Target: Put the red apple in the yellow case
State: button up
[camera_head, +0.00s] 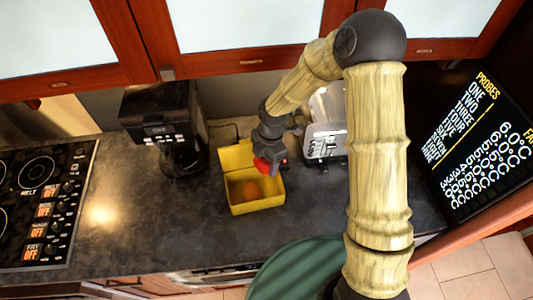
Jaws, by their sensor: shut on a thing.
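The yellow case (258,205) stands open on the dark counter, its lid (234,156) raised at the back. A round orange-brown thing (246,190) lies inside it, in shadow. My gripper (269,160) is above the back right part of the case, near the raised lid. It is shut on a small red thing (262,166), which appears to be the red apple; it is mostly hidden by the gripper. The apple's exact height above the case is hard to tell.
A black coffee maker (168,125) stands left of the case, and a silver toaster (325,128) stands to its right. A stove (40,195) is at far left. Red-brown wall cabinets (250,60) hang above.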

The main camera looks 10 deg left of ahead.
jog(key=shift+s+r, duration=0.1)
jog(key=shift+s, duration=0.1)
jog(key=shift+w, duration=0.1)
jog(key=shift+d+t+y+b, duration=0.1)
jog(key=shift+t+y+b, duration=0.2)
jog(key=shift+b, duration=0.2)
jog(key=shift+f+b, duration=0.45)
jog(key=shift+f, duration=0.3)
jog(key=shift+f+b, duration=0.5)
jog(key=shift+f, duration=0.25)
jog(key=shift+f+b, duration=4.3)
jog(key=shift+f, duration=1.85)
jog(key=shift+w, duration=0.1)
